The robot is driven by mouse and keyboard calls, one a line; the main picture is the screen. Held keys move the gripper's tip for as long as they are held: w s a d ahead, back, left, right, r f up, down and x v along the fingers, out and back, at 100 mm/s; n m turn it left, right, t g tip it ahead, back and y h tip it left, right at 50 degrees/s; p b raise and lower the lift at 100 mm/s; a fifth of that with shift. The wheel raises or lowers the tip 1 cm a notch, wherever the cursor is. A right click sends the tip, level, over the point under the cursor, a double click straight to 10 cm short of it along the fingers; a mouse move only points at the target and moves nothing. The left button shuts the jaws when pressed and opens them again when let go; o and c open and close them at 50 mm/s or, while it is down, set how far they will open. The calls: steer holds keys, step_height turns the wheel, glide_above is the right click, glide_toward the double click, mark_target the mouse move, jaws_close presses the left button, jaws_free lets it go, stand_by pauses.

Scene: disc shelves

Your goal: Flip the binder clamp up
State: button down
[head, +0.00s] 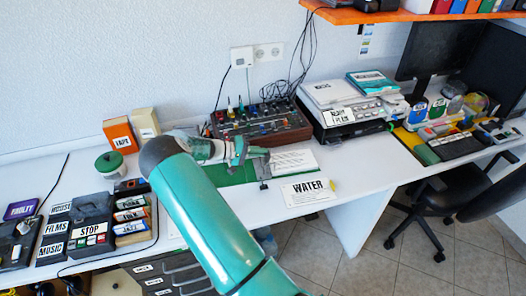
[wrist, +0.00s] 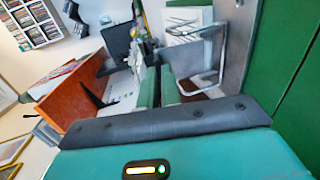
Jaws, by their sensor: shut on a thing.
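The green binder (head: 235,176) lies open on the white desk, with a white sheet (head: 292,161) beside my gripper. In the wrist view the binder's green cover (wrist: 290,60) fills the right side, next to a grey metal strip (wrist: 238,45). The binder clamp (wrist: 221,60) is a bent metal loop standing out from that strip. My gripper (head: 252,153) is over the binder. In the wrist view its teal fingers (wrist: 160,86) are close together at the loop's near side, shut on the clamp. The exact contact is partly hidden.
A brown mixer box (head: 262,125) with cables stands behind the binder, and a printer (head: 340,105) is to its right. A WATER card (head: 307,190) lies at the desk's front edge. Labelled boxes (head: 92,222) stand at the left.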

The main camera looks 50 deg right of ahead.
steer(key=shift+w+a+f+g+h, duration=0.1)
steer(key=shift+w+a+g+h, duration=0.1)
steer(key=shift+g+h, duration=0.15)
stand_by(0.3)
steer(key=c, duration=1.6)
jaws_free()
steer(key=shift+a, duration=0.1)
steer(key=v, duration=1.3)
steer(key=shift+w+a, duration=0.15)
steer(key=shift+a, duration=0.2)
